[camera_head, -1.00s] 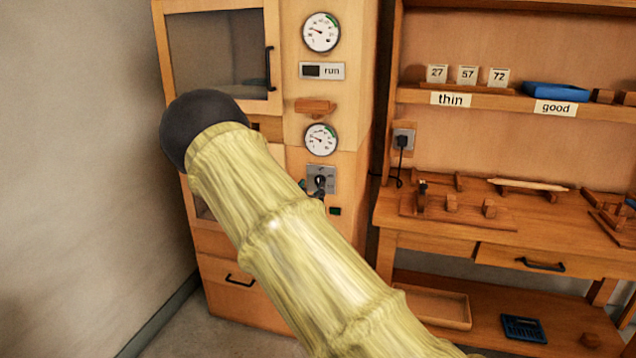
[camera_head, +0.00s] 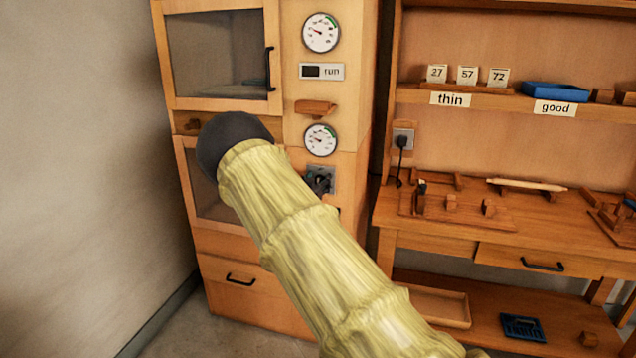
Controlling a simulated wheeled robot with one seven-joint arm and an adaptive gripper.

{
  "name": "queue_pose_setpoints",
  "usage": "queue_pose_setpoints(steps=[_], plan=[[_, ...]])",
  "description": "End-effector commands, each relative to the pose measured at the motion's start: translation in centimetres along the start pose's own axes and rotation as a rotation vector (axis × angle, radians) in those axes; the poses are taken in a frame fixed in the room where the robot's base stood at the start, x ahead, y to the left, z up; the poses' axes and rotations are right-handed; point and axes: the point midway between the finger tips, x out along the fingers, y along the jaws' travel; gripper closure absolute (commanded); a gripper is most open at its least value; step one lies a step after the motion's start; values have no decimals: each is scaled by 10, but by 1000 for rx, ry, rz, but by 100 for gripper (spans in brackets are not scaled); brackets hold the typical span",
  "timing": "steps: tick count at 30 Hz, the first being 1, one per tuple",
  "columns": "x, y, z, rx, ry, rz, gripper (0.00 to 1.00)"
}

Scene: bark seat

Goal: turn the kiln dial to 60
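The kiln (camera_head: 290,120) is a tall wooden cabinet with glazed doors at centre left. Its dial sits on a small grey plate (camera_head: 327,172) below the lower round gauge (camera_head: 321,139). My gripper (camera_head: 320,183) shows only as a dark shape in front of that plate, mostly hidden behind my bark-textured arm. It covers most of the dial, so the dial's setting cannot be read. I cannot tell whether the fingers touch the dial or are open or shut.
An upper gauge (camera_head: 321,33) and a "run" display (camera_head: 322,71) are above. A small wooden ledge (camera_head: 315,107) juts out between the gauges. A plug with a cord (camera_head: 402,141) hangs to the right, beside a workbench (camera_head: 450,222) with shelves.

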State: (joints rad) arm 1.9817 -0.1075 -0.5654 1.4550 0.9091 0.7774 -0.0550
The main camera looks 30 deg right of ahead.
Motion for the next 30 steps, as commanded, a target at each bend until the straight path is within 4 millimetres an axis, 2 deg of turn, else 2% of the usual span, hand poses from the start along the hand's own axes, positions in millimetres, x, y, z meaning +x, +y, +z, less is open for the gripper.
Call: queue_pose_setpoints(steps=[1,5,17,30], plan=[[0,0,0,0,0,0,62],[0,0,0,0,0,0,86],[0,2,2,61,-1,2,86],[1,6,6,407,-1,3,86]])
